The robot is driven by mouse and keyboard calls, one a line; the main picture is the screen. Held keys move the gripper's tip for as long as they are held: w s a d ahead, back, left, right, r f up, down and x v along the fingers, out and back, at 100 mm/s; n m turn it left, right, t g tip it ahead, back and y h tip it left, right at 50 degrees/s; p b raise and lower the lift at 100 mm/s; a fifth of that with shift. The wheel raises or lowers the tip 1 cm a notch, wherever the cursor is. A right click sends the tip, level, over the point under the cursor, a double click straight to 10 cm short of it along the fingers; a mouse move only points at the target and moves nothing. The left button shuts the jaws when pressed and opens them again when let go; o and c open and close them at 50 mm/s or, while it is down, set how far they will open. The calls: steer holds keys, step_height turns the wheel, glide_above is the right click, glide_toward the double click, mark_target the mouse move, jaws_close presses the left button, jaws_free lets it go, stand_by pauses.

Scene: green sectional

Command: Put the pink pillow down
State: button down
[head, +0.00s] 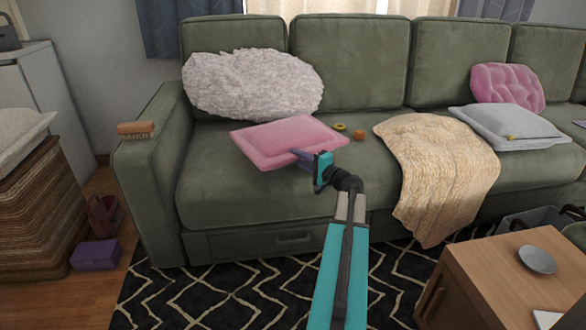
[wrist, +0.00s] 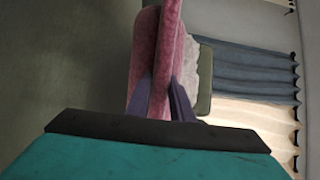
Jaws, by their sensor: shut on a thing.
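The pink pillow (head: 285,138) is flat and square, and lies roughly level over the left seat of the green sofa (head: 225,180) in the head view. I cannot tell whether it touches the seat. My gripper (head: 302,156) is shut on the pillow's front edge. In the wrist view the pink pillow (wrist: 150,55) stands edge-on between the two dark fingers of my gripper (wrist: 160,100). A second, tufted pink pillow (head: 507,88) leans on the backrest at the right.
A fluffy white pillow (head: 252,82) leans behind the held one. A beige throw (head: 440,165) and a grey pillow (head: 508,127) lie to the right. Small yellow and orange things (head: 359,135) lie close by. A brush (head: 135,129) rests on the left armrest. A wooden table (head: 500,285) stands front right.

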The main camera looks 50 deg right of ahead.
steer(key=shift+w, duration=0.1)
steer(key=shift+w, duration=0.25)
steer(key=shift+w+f+b, duration=0.2)
steer(key=shift+f+b, duration=0.3)
steer(key=shift+f, duration=0.15)
steer(key=shift+w+f+b, duration=0.15)
steer(key=shift+f+b, duration=0.3)
steer(key=shift+f, duration=0.65)
steer(key=shift+f+b, duration=0.15)
steer(key=shift+b, duration=0.2)
steer(key=c, duration=1.6)
jaws_free()
steer(key=shift+o, duration=0.2)
steer(key=shift+s, duration=0.1)
steer(key=s+a+p, duration=0.1)
steer(key=s+p, duration=0.2)
steer(key=s, duration=0.8)
steer(key=shift+s, duration=0.4)
